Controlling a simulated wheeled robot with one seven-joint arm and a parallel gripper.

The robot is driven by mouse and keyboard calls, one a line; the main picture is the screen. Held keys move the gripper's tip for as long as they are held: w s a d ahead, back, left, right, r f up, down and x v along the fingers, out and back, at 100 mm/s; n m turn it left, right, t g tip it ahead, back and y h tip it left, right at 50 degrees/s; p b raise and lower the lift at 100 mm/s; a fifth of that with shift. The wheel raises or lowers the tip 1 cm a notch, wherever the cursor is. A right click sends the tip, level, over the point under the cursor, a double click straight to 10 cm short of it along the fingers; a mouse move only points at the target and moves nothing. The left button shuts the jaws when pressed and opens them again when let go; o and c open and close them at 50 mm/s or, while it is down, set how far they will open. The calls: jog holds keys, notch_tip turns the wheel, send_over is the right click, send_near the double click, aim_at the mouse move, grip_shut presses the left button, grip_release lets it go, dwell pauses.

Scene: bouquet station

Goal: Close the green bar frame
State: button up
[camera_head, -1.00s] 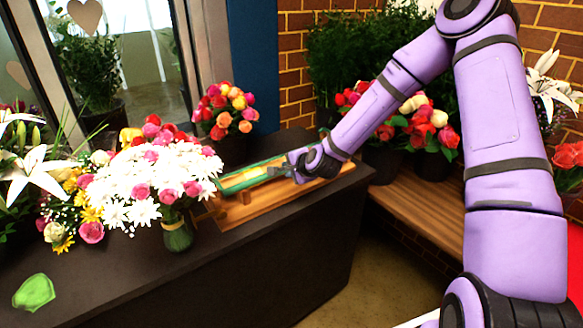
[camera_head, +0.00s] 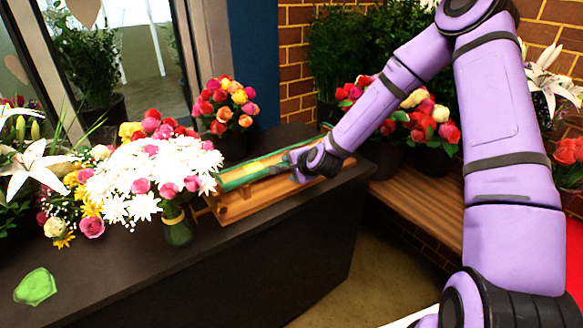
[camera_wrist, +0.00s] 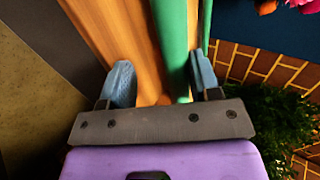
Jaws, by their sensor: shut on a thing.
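The green bar frame (camera_head: 243,177) lies along a wooden base (camera_head: 240,206) on the dark counter. In the head view its green bars lie close together, with little gap showing. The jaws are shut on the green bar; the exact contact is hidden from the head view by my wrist.
A bouquet of white daisies and pink roses (camera_head: 150,178) stands just left of the frame. A pot of roses (camera_head: 224,110) stands behind. A green leaf-shaped piece (camera_head: 36,287) lies at the front left. The counter front (camera_head: 240,262) is clear.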

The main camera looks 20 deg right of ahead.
jog(key=shift+f, duration=0.1)
jog(key=v, duration=1.1)
jog(key=s+d+r+n+g+h, duration=0.1)
jog(key=s+d+r+n+g, duration=0.1)
jog(key=s+r+n, duration=0.5)
jog(key=s+d+r+n+g+h, duration=0.2)
jog(key=s+r+n, duration=0.5)
jog(key=s+r, duration=1.1)
jog(key=s+g, duration=0.1)
jog(key=s, duration=0.5)
jog(key=shift+s+d+r, duration=0.2)
jog(key=shift+s+d, duration=0.05)
jog(key=shift+d, duration=0.1)
